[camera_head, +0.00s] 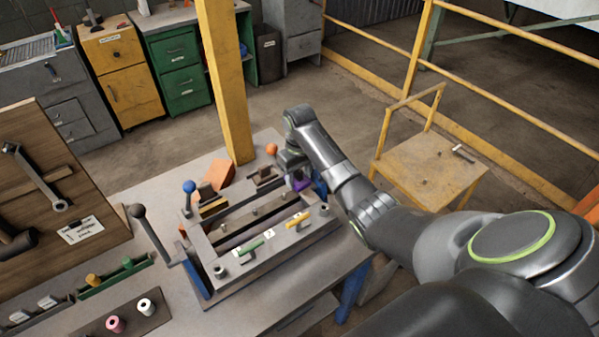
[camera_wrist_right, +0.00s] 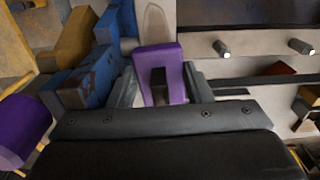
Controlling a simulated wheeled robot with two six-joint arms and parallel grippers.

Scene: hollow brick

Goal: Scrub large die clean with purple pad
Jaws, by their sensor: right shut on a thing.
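My right gripper (camera_head: 292,170) reaches over the far right corner of a large grey metal frame (camera_head: 230,262) on the table, which appears to be the large die. In the right wrist view, the gripper (camera_wrist_right: 160,88) is shut on a purple pad (camera_wrist_right: 158,62), its fingers on either side. The pad also shows as a small purple patch (camera_head: 301,184) in the head view, partly hidden by my arm. The frame has long dark slots and several pegs. Whether the pad touches it is unclear. My left gripper is out of view.
A second purple object (camera_wrist_right: 22,128) lies at the left in the wrist view, near blue blocks (camera_wrist_right: 85,85). A blue-knobbed lever (camera_head: 189,187) and a yellow post (camera_head: 224,80) stand near the frame. A wooden tool board (camera_head: 100,160) stands at left.

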